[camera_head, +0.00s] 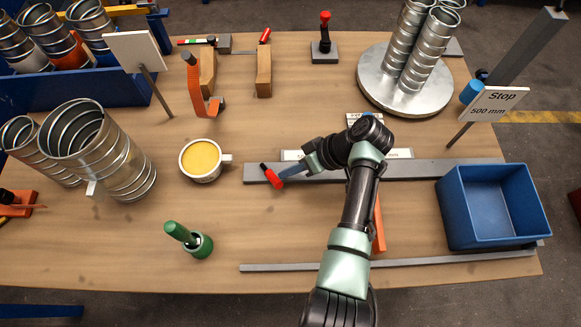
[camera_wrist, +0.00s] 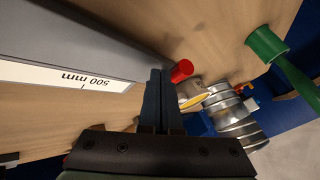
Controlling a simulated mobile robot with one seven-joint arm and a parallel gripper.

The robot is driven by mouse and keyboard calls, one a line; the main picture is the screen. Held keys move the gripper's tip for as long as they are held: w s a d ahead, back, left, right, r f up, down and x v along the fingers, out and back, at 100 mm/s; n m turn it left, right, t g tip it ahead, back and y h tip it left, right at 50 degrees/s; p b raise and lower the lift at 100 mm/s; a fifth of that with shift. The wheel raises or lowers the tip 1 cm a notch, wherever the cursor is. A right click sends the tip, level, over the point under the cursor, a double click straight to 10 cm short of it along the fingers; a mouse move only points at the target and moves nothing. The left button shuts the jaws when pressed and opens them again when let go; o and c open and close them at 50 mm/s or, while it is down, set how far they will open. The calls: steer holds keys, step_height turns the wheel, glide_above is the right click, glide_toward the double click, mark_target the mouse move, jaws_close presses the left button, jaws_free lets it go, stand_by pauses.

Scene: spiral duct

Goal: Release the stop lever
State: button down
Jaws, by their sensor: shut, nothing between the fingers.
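The stop lever has a red handle (camera_head: 272,177) and sits at the left end of the grey rail (camera_head: 450,168), slanting across its front edge. Its red end also shows in the wrist view (camera_wrist: 181,71), just right of my fingertips. My gripper (camera_head: 284,173) is shut and empty, with its fingertips right beside the red handle. In the wrist view the closed fingers (camera_wrist: 160,75) look very close to the red end; I cannot tell whether they touch it. The lever's pivot is hidden. A sign (camera_head: 493,103) reads "Stop 500 mm".
A white scale (camera_wrist: 60,75) marked 500 mm runs along the rail. A blue bin (camera_head: 492,205) stands at the right. A yellow-filled cup (camera_head: 201,160) and a green-handled tool (camera_head: 188,238) stand left. Spiral ducts (camera_head: 100,150) stand further left. Bare table lies front left.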

mark_target(277, 183)
steer(key=shift+r, duration=0.1)
steer(key=shift+s+a+m+p, duration=0.2)
steer(key=shift+m+p, duration=0.1)
steer(key=shift+p, duration=0.25)
steer(key=shift+s+m+t+p, duration=0.2)
steer(key=shift+m+t+p, duration=0.1)
steer(key=shift+t+p, duration=0.15)
steer(key=m+p, duration=0.1)
steer(key=p, duration=0.1)
steer(key=s+a+m+t+p, duration=0.1)
steer(key=shift+s+r+h+p, duration=0.15)
steer(key=shift+r+h+p, duration=0.05)
steer(key=shift+h+p, duration=0.2)
steer(key=shift+s+a+m+t+h+p, duration=0.35)
steer(key=shift+a+m+t+p, duration=0.2)
steer(key=shift+m+t+p, duration=0.35)
steer(key=m+p, duration=0.1)
steer(key=s+a+m+t+h+p, duration=0.1)
steer(key=m, duration=0.1)
steer(key=shift+a, duration=0.3)
steer(key=a+m+h+p, duration=0.1)
steer(key=m+t+p, duration=0.1)
steer(key=shift+s+a+f+m+h, duration=0.15)
steer(key=shift+a+f+m+h, duration=0.05)
steer(key=shift+a+m+h, duration=0.2)
steer(key=shift+a+p, duration=0.35)
steer(key=shift+a+f, duration=0.1)
steer(key=shift+a, duration=0.05)
